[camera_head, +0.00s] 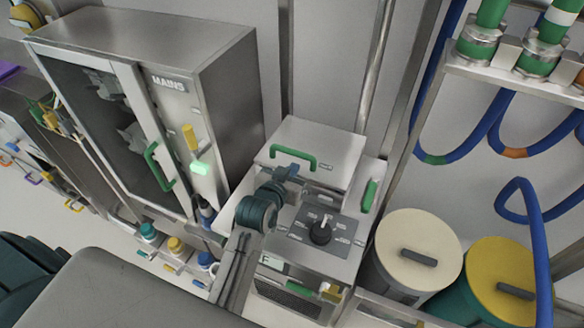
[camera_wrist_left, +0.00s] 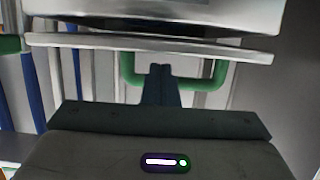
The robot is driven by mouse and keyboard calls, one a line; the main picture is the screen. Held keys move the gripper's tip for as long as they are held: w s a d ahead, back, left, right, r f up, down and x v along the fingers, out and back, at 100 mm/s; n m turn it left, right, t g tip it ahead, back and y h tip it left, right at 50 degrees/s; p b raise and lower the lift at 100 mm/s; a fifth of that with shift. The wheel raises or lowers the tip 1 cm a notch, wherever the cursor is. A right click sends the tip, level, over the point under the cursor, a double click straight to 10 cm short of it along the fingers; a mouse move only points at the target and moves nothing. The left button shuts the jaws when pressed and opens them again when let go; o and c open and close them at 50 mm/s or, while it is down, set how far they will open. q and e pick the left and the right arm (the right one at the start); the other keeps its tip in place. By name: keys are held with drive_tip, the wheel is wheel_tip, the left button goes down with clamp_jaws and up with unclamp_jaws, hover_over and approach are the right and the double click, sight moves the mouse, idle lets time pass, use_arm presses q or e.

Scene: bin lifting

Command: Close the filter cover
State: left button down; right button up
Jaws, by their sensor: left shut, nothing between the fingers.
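The filter cover (camera_head: 325,150) is a pale metal lid with a green handle (camera_head: 293,153) along its left part, on the unit in the middle of the head view. How far it stands open is hard to tell. My left gripper (camera_head: 284,172) is shut and empty, just in front of the cover below the handle. In the left wrist view, the gripper's fingers (camera_wrist_left: 161,80) are together in front of the green handle (camera_wrist_left: 215,76), under a pale plate edge (camera_wrist_left: 150,43). Contact cannot be made out. My right gripper is not in view.
A panel with a black knob (camera_head: 320,233) lies in front of the cover. A MAINS cabinet (camera_head: 215,95) stands to the left. Two lidded drums, one cream (camera_head: 415,240) and one yellow (camera_head: 495,265), stand to the right, with blue hoses (camera_head: 535,230) beyond.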

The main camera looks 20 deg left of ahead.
use_arm(q)
drive_tip(key=shift+w+f, duration=0.1)
drive_tip(key=shift+f, duration=0.05)
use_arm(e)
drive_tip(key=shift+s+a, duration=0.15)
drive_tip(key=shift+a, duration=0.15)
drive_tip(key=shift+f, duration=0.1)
